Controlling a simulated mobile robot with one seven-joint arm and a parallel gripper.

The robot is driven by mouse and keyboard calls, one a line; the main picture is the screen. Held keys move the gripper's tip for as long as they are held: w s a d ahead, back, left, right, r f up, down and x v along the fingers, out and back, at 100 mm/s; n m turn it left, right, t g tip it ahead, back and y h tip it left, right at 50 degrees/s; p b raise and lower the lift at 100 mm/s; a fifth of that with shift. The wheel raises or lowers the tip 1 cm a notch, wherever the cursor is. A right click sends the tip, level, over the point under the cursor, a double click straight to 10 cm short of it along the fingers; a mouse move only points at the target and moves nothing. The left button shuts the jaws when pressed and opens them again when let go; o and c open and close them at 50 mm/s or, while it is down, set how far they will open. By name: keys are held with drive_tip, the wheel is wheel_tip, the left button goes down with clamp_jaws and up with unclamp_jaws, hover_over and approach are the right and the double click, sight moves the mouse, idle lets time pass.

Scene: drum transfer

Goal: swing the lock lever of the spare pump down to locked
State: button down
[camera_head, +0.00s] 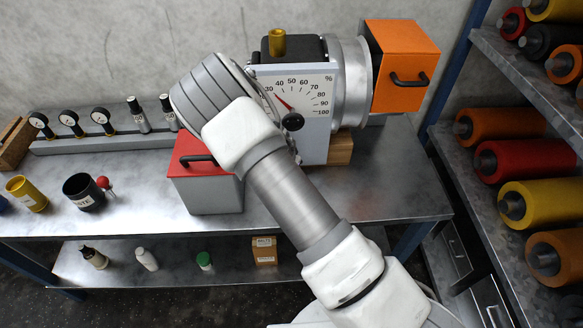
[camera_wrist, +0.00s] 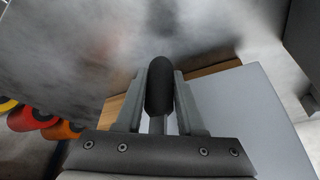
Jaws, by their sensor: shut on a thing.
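The spare pump appears to be the grey-white machine (camera_head: 316,140) with a percent dial, standing on the metal bench. In the wrist view a black rounded grip (camera_wrist: 159,84) on a pale metal stem, which looks like the lock lever, sits between my fingers. My gripper (camera_wrist: 160,95) is shut on this grip, one finger on each side. In the head view my arm covers the left side of the pump and hides the gripper and the lever, so the lever's angle cannot be told there.
An orange box (camera_head: 405,65) with a black handle is at the pump's right. A red-lidded box (camera_head: 208,185) stands close below my arm. Gauges (camera_head: 70,122) and cups (camera_head: 85,192) are on the left. A rack (camera_head: 510,185) of coloured rollers stands right.

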drive_tip(key=shift+d, duration=0.1)
idle(0.3)
drive_tip(key=c, duration=0.5)
unclamp_jaws()
drive_tip(key=v, duration=1.7)
drive_tip(key=shift+r+p, duration=0.2)
drive_tip(key=shift+p, duration=0.1)
